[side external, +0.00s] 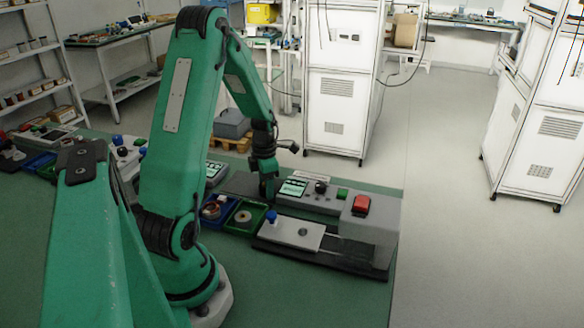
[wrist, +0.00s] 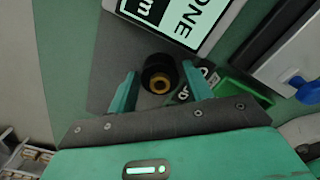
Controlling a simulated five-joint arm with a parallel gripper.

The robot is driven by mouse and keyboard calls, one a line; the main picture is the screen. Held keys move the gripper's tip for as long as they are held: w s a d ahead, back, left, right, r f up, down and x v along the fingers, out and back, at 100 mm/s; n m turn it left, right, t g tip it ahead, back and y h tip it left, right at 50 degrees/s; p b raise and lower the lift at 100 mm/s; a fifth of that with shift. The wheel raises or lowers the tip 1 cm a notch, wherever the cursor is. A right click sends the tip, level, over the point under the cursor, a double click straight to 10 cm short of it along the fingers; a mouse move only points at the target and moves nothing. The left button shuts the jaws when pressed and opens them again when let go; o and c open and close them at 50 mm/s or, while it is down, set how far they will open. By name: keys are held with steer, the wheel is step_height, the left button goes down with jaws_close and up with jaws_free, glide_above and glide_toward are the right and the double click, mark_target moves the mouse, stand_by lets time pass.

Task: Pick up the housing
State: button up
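A short black cylinder with a golden centre, which looks like the housing (wrist: 158,74), stands on a dark grey mat in the wrist view. My gripper (wrist: 162,88) is open, with one teal finger on the left of the housing and the other on its right. Gaps show on both sides, so the fingers do not appear to grip it. In the side external view my gripper (side external: 267,188) points down over the mat behind the bins. The housing cannot be made out there, as the gripper hides that spot.
A test station with a lit screen (side external: 293,187) and a red switch (side external: 361,204) stands right of my gripper. In front are a blue bin (side external: 207,222), a green bin (side external: 232,226) holding a ring-shaped part, and a light plate (side external: 290,233) with a blue knob (side external: 271,215).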

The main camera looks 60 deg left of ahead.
steer(key=c, duration=0.7)
steer(key=shift+r, duration=0.1)
steer(key=shift+r, duration=0.7)
steer(key=r, duration=0.3)
steer(key=shift+w+d, duration=0.1)
steer(key=shift+d, duration=0.3)
steer(key=w+d+r, duration=0.2)
steer(key=d+r, duration=0.4)
steer(key=d, duration=0.4)
steer(key=shift+w+d+r, duration=0.15)
steer(key=shift+d+r, duration=0.05)
steer(key=shift+d, duration=0.1)
